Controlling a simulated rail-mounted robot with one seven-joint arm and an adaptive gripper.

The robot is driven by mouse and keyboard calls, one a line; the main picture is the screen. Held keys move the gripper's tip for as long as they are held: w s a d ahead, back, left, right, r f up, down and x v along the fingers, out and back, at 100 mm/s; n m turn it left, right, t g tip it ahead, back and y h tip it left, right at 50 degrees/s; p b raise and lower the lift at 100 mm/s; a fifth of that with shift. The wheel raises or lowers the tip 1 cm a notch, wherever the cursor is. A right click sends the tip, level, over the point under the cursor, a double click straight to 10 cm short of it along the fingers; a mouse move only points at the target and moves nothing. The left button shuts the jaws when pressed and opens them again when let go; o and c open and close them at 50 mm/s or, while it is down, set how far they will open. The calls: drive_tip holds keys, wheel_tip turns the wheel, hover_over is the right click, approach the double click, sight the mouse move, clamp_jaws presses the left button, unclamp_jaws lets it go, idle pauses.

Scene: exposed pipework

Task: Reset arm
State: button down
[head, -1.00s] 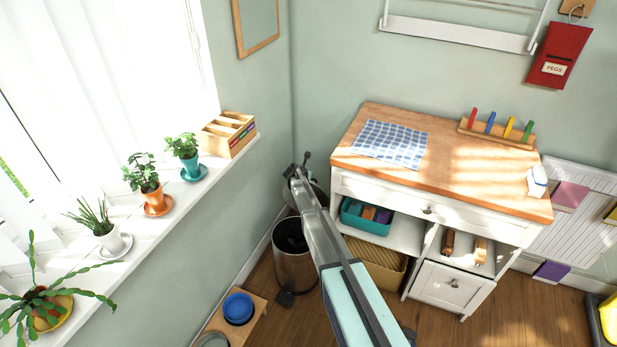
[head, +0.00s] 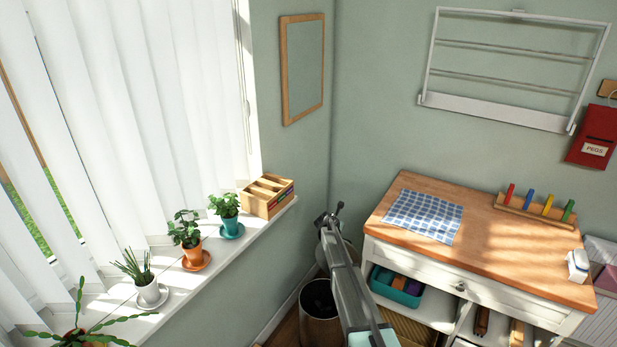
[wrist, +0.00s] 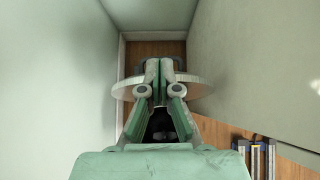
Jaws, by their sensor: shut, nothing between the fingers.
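My gripper (head: 332,216) is at the end of my arm, in front of the wall corner between the window sill and the wooden-topped cabinet. In the wrist view my gripper (wrist: 165,66) has its fingers closed together with nothing between them. It points at the wooden floor in a narrow space between pale walls. A pale round disc or rim (wrist: 203,86) shows behind the fingers; whether they touch it I cannot tell.
The window sill (head: 185,300) holds several potted plants and a wooden box (head: 266,197). The cabinet (head: 500,235) stands to the right with a checked cloth (head: 424,215) and a peg rack (head: 536,208). A bin (head: 319,300) stands below my arm.

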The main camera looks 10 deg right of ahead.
drive_tip(key=s+a+f+m+g+y+b, duration=0.15)
drive_tip(key=s+f+m, duration=0.45)
drive_tip(key=s, duration=0.7)
drive_tip(key=s+a+f+m+g+y, duration=0.1)
drive_tip(key=s+a+f+m+g, duration=0.25)
drive_tip(key=s+m, duration=0.7)
drive_tip(key=s+a+f+m+g+y, duration=0.15)
drive_tip(key=s+f+m, duration=0.4)
drive_tip(key=s, duration=1.05)
drive_tip(key=s+a+f+m+g+b, duration=0.1)
drive_tip(key=s+a+m+g, duration=0.1)
drive_tip(key=s, duration=1.3)
drive_tip(key=s+a+f+m+g+y+b, duration=0.1)
drive_tip(key=s+a+f+m+g+b, duration=0.1)
drive_tip(key=s, duration=1.4)
drive_tip(key=s+a+f+m+g+y+b, duration=0.1)
drive_tip(key=s+a+g, duration=0.3)
drive_tip(key=s, duration=1.1)
drive_tip(key=shift+s+a+f+m+b, duration=0.25)
drive_tip(key=shift+a+f+m+b, duration=0.2)
drive_tip(key=shift+f+m, duration=0.25)
drive_tip(key=shift+d, duration=0.1)
